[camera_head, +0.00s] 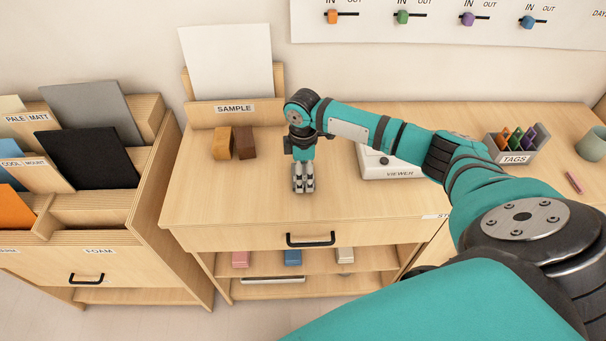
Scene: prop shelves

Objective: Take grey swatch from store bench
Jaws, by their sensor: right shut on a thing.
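My right gripper (304,187) points down over the wooden bench top, in front of and to the right of the SAMPLE stand. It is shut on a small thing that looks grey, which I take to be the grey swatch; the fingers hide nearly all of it. I cannot tell whether it touches the bench. A tan block (222,143) and a dark brown block (245,142) stand side by side to the left of the gripper. My left gripper is not in view.
The SAMPLE stand (205,115) holds a white sheet. A white VIEWER box (395,168) sits right of the gripper, partly behind my arm. A TAGS holder (517,157) and cup (592,144) are farther right. A card rack (150,180) stands left. The bench's front left is clear.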

